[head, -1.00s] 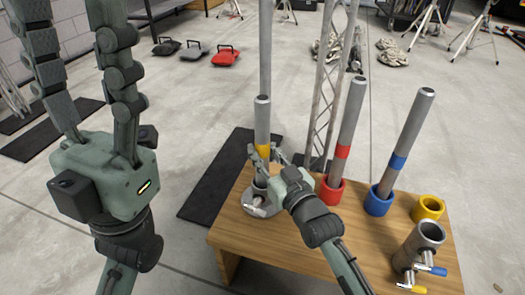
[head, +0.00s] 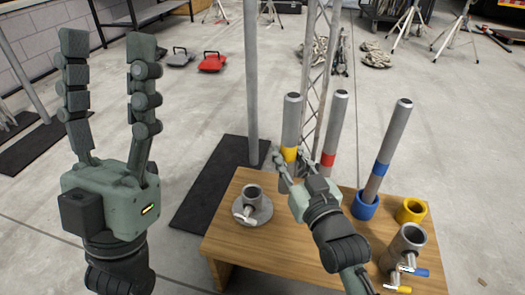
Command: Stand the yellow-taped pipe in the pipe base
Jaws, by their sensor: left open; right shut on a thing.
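The yellow-taped pipe (head: 291,118) is a grey tube with a yellow band, upright or nearly so. My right gripper (head: 289,158) is shut on it around the yellow band, and the pipe's lower part is partly hidden by the gripper. The pipe base (head: 262,213), a round metal plate with a short socket and a clamp handle, is on the wooden table at left. Its socket looks open, and the pipe is apart from it, to its right. My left gripper (head: 107,45) is open and empty, raised left of the table.
The red-taped pipe (head: 336,120) stands behind my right gripper. The blue-taped pipe (head: 391,138) leans in a blue cup (head: 365,207). A yellow cup (head: 411,211) and a metal clamp piece (head: 405,247) are at right. A tall pole (head: 251,80) and truss stand behind the table (head: 232,240).

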